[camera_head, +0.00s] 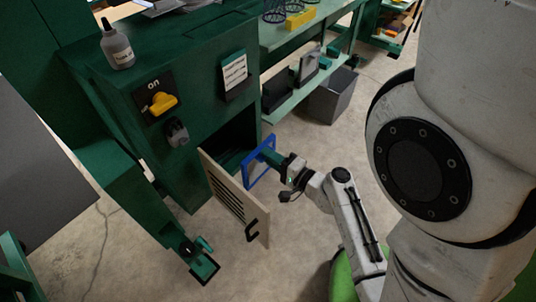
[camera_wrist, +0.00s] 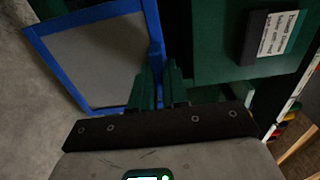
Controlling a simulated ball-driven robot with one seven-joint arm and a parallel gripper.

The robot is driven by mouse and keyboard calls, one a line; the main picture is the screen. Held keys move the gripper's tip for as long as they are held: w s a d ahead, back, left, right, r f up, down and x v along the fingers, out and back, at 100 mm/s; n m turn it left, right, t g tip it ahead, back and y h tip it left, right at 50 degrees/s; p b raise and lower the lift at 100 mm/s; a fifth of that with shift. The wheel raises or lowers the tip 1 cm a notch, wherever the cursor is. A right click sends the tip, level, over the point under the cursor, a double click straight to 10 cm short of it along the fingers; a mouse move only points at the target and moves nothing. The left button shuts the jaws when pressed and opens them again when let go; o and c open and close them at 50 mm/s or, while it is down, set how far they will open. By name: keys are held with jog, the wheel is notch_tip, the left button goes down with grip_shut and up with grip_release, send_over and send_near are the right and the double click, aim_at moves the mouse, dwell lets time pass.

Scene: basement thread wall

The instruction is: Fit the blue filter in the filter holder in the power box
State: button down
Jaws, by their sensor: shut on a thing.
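The blue filter (camera_head: 257,151) is a thin rectangular blue frame, held upright in front of the power box opening. My gripper (camera_head: 274,158) is shut on its right side edge. In the wrist view the filter (camera_wrist: 92,107) shows a blue rim around a grey panel, and my gripper's dark green fingers (camera_wrist: 160,90) pinch its right edge. The power box (camera_head: 208,125) is a dark green cabinet with a dark opening (camera_head: 238,132) low on its front. Its slatted pale door (camera_head: 232,200) stands open. The filter holder cannot be made out in the dark inside.
The yellow switch (camera_head: 161,103) marked "on", a black knob (camera_head: 176,132) and a label plate (camera_head: 234,74) are on the box front. A bottle (camera_head: 117,47) stands on top. A green shelf (camera_head: 307,100) and a grey bin (camera_head: 331,97) are at the right. Floor is clear in front.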

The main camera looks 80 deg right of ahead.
jog(key=shift+w+a, duration=0.3)
jog(key=shift+w, duration=0.25)
jog(key=f+x, duration=0.2)
jog(key=x, duration=1.4)
jog(key=shift+f, duration=0.4)
jog(key=shift+w+d+f+b, duration=0.1)
jog(key=shift+f+b, duration=0.2)
jog(key=shift+b, duration=0.25)
dwell(0.6)
jog(key=c, duration=1.1)
grip_release()
jog(key=shift+o, duration=0.2)
jog(key=b+v, duration=0.1)
jog(key=v, duration=1)
